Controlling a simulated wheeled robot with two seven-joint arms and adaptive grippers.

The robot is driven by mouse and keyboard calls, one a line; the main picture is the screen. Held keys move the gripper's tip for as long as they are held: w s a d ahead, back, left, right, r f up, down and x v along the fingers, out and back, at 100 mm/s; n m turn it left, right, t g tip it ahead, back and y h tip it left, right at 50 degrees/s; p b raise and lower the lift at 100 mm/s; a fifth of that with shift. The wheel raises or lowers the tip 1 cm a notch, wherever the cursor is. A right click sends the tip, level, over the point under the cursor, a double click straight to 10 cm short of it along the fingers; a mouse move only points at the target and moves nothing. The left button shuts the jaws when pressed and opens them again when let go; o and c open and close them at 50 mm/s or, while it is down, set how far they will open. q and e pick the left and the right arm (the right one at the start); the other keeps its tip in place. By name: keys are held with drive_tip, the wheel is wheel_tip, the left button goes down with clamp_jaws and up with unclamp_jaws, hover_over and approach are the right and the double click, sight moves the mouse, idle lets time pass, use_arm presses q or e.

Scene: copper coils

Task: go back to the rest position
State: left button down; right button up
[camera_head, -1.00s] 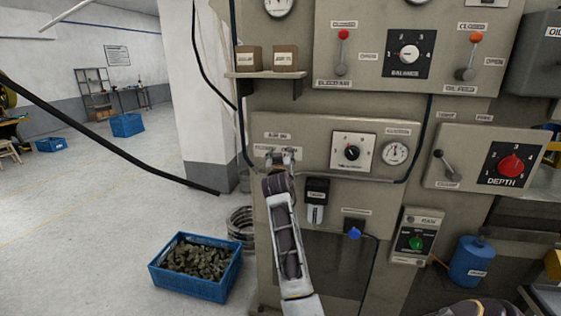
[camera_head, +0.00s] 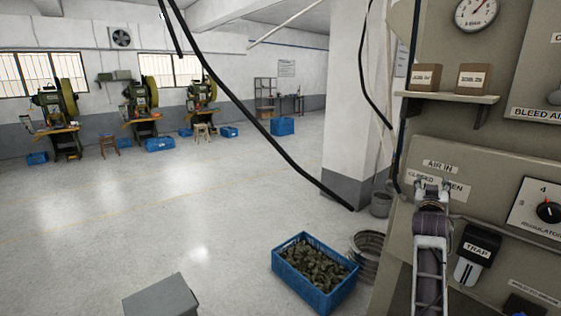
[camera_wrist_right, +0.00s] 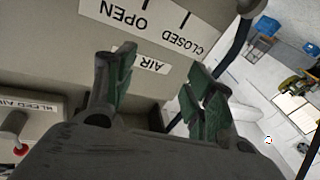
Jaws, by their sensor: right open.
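My right gripper (camera_head: 432,188) is at the grey machine panel (camera_head: 470,160), in front of the labels below "AIR IN". Its arm rises from the bottom of the head view. In the right wrist view the two dark, green-padded fingers of the right gripper (camera_wrist_right: 160,80) are spread apart with nothing between them. The panel (camera_wrist_right: 50,45) with its "OPEN", "CLOSED" and "AIR" labels lies just beyond them. Whether the fingers touch the panel cannot be told. My left gripper is not in view.
A blue crate (camera_head: 290,281) of dark parts stands on the floor left of the panel, beside stacked metal rings (camera_head: 368,255). A shelf (camera_head: 450,97) with two small boxes juts out above the gripper. A pillar (camera_head: 350,110) stands behind. Open floor (camera_head: 180,210) lies left.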

drive_tip(key=w+a+f+n+y, duration=0.25)
drive_tip(key=w+a+f, duration=0.35)
drive_tip(key=f, duration=0.5)
drive_tip(key=w+a+f+n+y, duration=0.1)
drive_tip(key=w+a+f+y, duration=0.5)
drive_tip(key=f, duration=0.6)
drive_tip(key=s+a+f+n+g+y, duration=0.1)
drive_tip(key=s+a+f, duration=0.25)
drive_tip(key=f, duration=0.65)
drive_tip(key=s+a+f+g, duration=0.2)
drive_tip(key=s+a+f, duration=0.15)
drive_tip(key=f, duration=0.75)
drive_tip(key=s+a+f+n+g+y, duration=0.1)
drive_tip(key=s+a+f, duration=0.3)
drive_tip(key=f, duration=0.6)
drive_tip(key=s+a+f+g, duration=0.1)
drive_tip(key=s+f+g, duration=0.5)
drive_tip(key=s+f, duration=2.15)
drive_tip(key=s+f+g, duration=0.2)
drive_tip(key=s+f, duration=0.1)
drive_tip(key=s, duration=1.6)
drive_tip(key=s+d+f+n+g, duration=0.1)
drive_tip(key=s+f+g, duration=0.2)
drive_tip(key=s, duration=1.6)
drive_tip(key=shift+d+f, duration=0.25)
drive_tip(key=shift+f, duration=0.55)
